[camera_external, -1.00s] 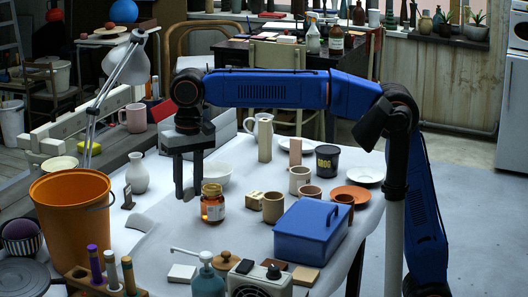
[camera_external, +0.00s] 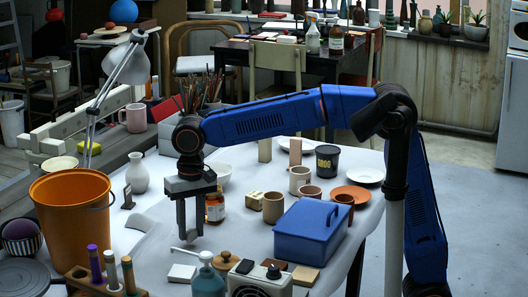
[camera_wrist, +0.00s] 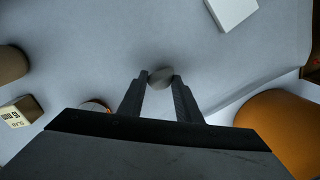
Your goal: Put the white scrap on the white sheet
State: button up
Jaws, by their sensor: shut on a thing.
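The scrap (camera_wrist: 160,77) shows in the wrist view as a small rounded pale-grey lump between the fingertips. My gripper (camera_wrist: 160,83) is shut on it. In the external view my gripper (camera_external: 188,234) points down in front of the amber jar, and the scrap is too small to make out there. The white sheet (camera_external: 160,244) covers the middle of the table beneath the fingers. It also fills much of the wrist view (camera_wrist: 95,45), with an edge running on the right. I cannot tell whether the scrap touches the sheet.
An orange bucket (camera_external: 72,215) stands left of the gripper. An amber jar (camera_external: 214,208) is just behind the fingers. A white block (camera_external: 182,273) and a pump bottle (camera_external: 208,280) are near the front. A blue box (camera_external: 310,235) and several cups stand to the right.

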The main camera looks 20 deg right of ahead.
jog(key=shift+f, duration=0.9)
jog(key=shift+f, duration=0.1)
jog(key=o, duration=1)
jog(key=shift+o, duration=0.2)
notch_tip(320, 180, up, 12)
jog(key=shift+d, duration=0.3)
jog(key=shift+w+d, duration=0.1)
jog(key=shift+w, duration=0.05)
